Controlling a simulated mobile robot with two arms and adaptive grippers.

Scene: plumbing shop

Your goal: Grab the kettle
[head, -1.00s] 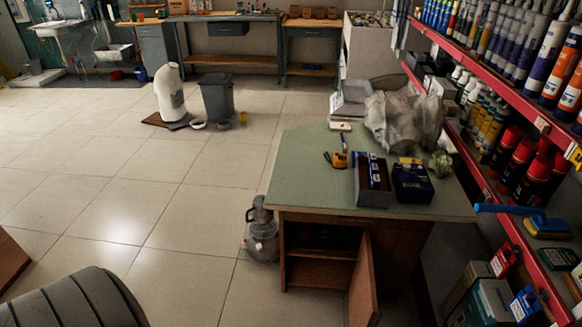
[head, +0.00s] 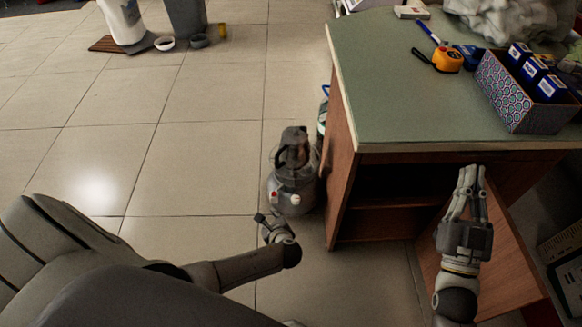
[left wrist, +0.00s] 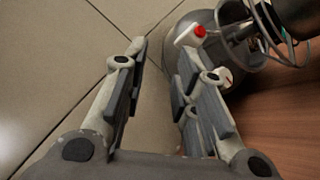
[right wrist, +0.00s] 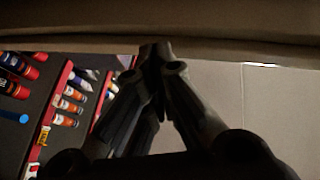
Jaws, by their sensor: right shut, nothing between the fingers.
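The kettle (head: 283,192), a grey rounded vessel with a dark upper part and a red-tipped white fitting, stands upright on the floor beside the cabinet's left side. My left gripper (head: 270,225) is low in front of it, near its base. In the left wrist view the left gripper (left wrist: 163,70) is open, with bare floor between its fingers. The kettle (left wrist: 236,52) shows there beyond the right finger; I cannot tell whether they touch. My right gripper (head: 470,180) is shut and empty in front of the open cabinet; it also shows in the right wrist view (right wrist: 158,60).
The green-topped cabinet (head: 400,90) has its door (head: 505,255) open, near my right gripper. A patterned box (head: 505,95) and a tape measure (head: 447,60) lie on top. A bin (head: 186,18) stands far back. Floor left of the kettle is clear.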

